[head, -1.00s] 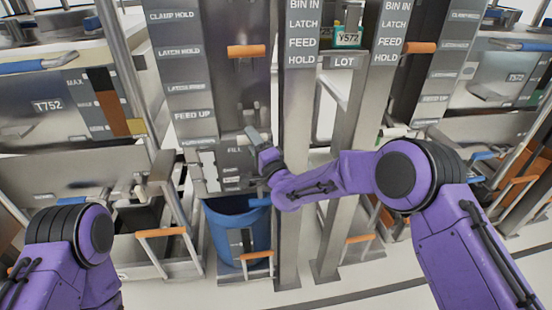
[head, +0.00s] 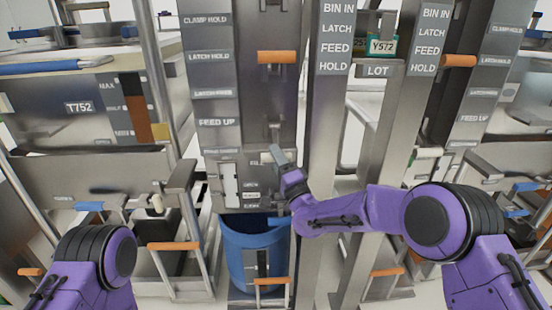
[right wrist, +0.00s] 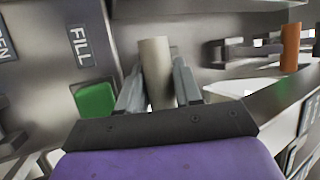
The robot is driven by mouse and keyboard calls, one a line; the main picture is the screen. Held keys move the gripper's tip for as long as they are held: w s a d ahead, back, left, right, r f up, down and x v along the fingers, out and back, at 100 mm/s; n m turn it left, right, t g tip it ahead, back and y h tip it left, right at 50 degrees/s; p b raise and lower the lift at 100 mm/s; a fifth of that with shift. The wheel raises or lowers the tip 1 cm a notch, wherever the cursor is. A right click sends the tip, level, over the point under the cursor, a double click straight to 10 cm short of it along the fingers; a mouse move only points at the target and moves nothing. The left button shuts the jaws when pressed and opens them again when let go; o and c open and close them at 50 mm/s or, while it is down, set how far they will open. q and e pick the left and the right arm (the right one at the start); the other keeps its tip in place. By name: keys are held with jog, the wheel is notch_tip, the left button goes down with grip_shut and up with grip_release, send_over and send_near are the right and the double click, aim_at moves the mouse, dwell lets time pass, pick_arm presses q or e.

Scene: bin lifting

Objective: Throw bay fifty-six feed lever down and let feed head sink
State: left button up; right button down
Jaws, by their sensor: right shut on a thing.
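A cream cylindrical lever handle (right wrist: 156,72) stands between the fingers of my right gripper (right wrist: 158,92) in the right wrist view. The fingers are shut on it. No bay number fifty-six is legible, and I cannot tell which part is the feed head. My left gripper is out of view; only its arm shows at the lower left.
A blue bin (head: 240,250) stands below the column. An orange handle (head: 277,57) sits higher on the column. A steel post (head: 333,120) stands just right of my right gripper. A green button (right wrist: 95,101) is close left of the fingers.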

jog(key=c, duration=0.8)
grip_release()
jog(key=shift+f, duration=0.15)
jog(key=shift+c, duration=0.2)
jog(key=b+v, duration=0.1)
jog(key=v, duration=0.9)
jog(key=shift+s+d+f, duration=0.1)
jog(key=shift+s+f, duration=0.05)
